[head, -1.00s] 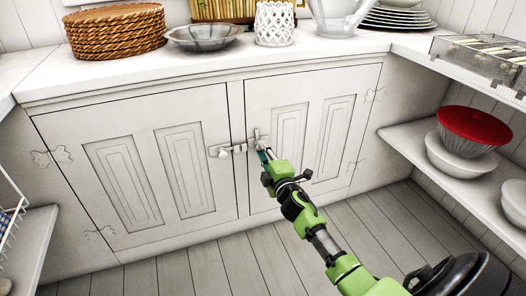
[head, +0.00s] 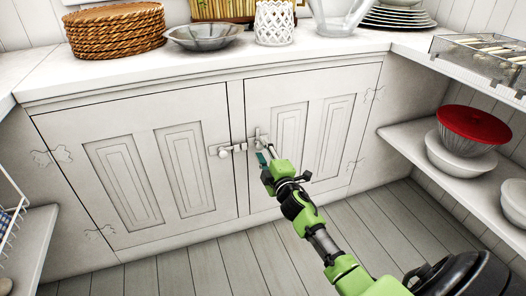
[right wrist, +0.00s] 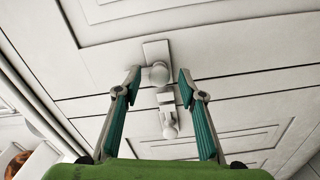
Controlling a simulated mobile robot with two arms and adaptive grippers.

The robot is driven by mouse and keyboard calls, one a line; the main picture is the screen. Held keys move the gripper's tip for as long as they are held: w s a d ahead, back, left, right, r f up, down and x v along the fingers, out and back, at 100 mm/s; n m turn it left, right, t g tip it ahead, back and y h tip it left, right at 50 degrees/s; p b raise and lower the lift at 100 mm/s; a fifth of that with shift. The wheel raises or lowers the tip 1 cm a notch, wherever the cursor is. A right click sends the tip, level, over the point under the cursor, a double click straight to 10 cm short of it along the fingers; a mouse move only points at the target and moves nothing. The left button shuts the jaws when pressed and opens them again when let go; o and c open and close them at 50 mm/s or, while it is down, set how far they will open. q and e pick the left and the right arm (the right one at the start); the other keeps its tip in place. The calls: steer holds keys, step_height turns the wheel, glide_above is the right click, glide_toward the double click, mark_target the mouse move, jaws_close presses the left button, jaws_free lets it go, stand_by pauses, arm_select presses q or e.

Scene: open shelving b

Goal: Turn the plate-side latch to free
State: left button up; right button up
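The plate-side latch (head: 259,138) is a pale piece with a round knob on the right cabinet door, by the gap between the doors. In the right wrist view its knob (right wrist: 159,74) sits between my fingertips. A second latch piece with a knob (head: 224,152) is on the left door, lying roughly level; it also shows lower in the right wrist view (right wrist: 170,131). My right gripper (head: 264,154), also in the right wrist view (right wrist: 159,76), is open, with a finger on either side of the plate-side knob and visible gaps. My left gripper is not in view.
The counter (head: 130,75) above holds woven mats (head: 115,32), a glass bowl (head: 205,36), a white lattice holder (head: 274,23) and stacked plates (head: 398,18). Right shelves hold a wire tray (head: 482,58) and bowls (head: 470,130). The floor before the doors is clear.

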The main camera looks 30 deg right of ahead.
steer(key=v, duration=1.2)
stand_by(0.4)
